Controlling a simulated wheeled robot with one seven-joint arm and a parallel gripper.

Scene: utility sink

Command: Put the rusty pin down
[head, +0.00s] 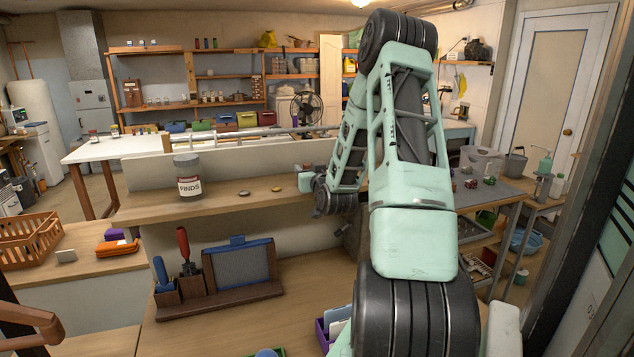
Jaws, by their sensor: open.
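My arm reaches forward over the counter and bends down to a raised wooden ledge (140,207). My gripper (305,176) is at the ledge, small and partly hidden by my own wrist; its jaws are open. A yellowish round piece (304,184) lies right by the gripper; I cannot tell whether they touch. Two more small round pieces lie on the ledge to the left, an orange-brown one (276,189) and a darker one (243,193). I cannot tell which piece is the rusty pin. A grey jar labelled FINDS (188,178) stands farther left.
A framed screen (241,268) and a wooden holder with blue and red-handled tools (183,265) stand on the nearer counter. An orange basket (28,240) is at far left. A purple bin (322,335) is near my arm. The ledge between jar and pieces is clear.

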